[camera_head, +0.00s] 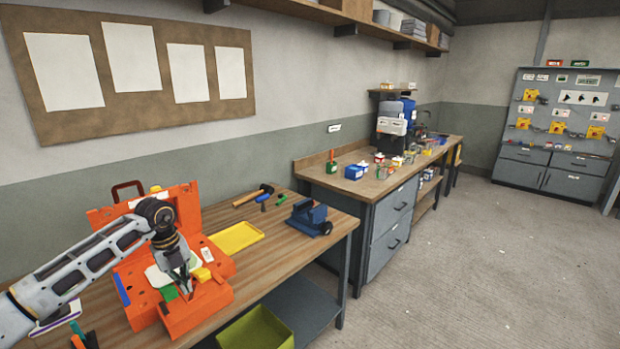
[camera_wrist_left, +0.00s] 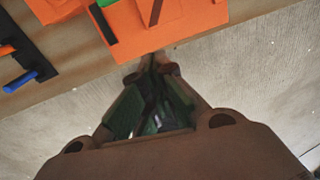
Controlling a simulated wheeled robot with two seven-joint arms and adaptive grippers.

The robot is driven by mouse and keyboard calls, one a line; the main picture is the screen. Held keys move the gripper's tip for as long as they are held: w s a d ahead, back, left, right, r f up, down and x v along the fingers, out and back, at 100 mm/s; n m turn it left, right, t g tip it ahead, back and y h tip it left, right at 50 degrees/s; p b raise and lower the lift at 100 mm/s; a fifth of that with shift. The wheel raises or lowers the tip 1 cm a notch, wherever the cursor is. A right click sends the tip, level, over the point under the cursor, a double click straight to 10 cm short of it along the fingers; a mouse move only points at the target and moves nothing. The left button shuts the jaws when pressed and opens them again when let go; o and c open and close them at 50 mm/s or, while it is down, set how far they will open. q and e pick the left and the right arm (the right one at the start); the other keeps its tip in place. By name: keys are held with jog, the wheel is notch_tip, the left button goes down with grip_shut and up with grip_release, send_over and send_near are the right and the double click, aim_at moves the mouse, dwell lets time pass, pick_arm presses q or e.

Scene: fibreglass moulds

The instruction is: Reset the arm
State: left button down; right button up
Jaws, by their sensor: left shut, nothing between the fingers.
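My left arm comes in from the left in the head view. My left gripper (camera_head: 184,284) points down over the orange case (camera_head: 218,262) on the wooden bench. Its fingers are shut with nothing between them. In the left wrist view the gripper (camera_wrist_left: 155,62) shows in the lower middle, close to the edge of the orange case (camera_wrist_left: 165,38), with the floor below. The gripper hides part of the case's contents. I cannot tell whether it touches the case. My right gripper is in neither view.
A yellow tray (camera_head: 237,238), a hammer (camera_head: 254,195) and a blue vise (camera_head: 308,217) lie on the bench (camera_head: 275,255) right of the case. A green bin (camera_head: 257,331) stands below the front edge. A second workbench (camera_head: 365,190) stands further back. The floor at right is clear.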

pick_arm(q)
jog(key=d+m+t+h, duration=0.25)
jog(key=d+h, duration=0.65)
jog(key=d, duration=1.6)
jog(key=s+d+r+n+t+h, duration=0.1)
jog(key=d+r+n+t+h, duration=0.4)
jog(key=d+r+t+h, duration=0.5)
jog(key=a+f+n+t+y, duration=0.3)
jog(key=a+n+t+y, duration=0.3)
jog(key=a+n+y, duration=0.9)
jog(key=s+a+f+n+g+y, duration=0.4)
jog(key=s+f+n+g+y, duration=0.25)
jog(key=f, duration=0.55)
jog(key=s+f+g+h, duration=0.1)
jog(key=s+f+g, duration=0.45)
jog(key=s, duration=0.45)
jog(key=s+f+g+h, duration=0.1)
jog(key=s+f+g, duration=0.4)
jog(key=s, duration=0.5)
jog(key=s+f, duration=0.3)
jog(key=f, duration=3.1)
jog(key=s+a+f, duration=0.2)
jog(key=s+f, duration=0.7)
jog(key=s, duration=0.2)
jog(key=s+a+f, duration=0.2)
jog(key=s+f, duration=0.8)
jog(key=s, duration=0.1)
jog(key=shift+a+f+g, duration=0.25)
jog(key=shift+a+g, duration=0.1)
jog(key=shift+g, duration=0.1)
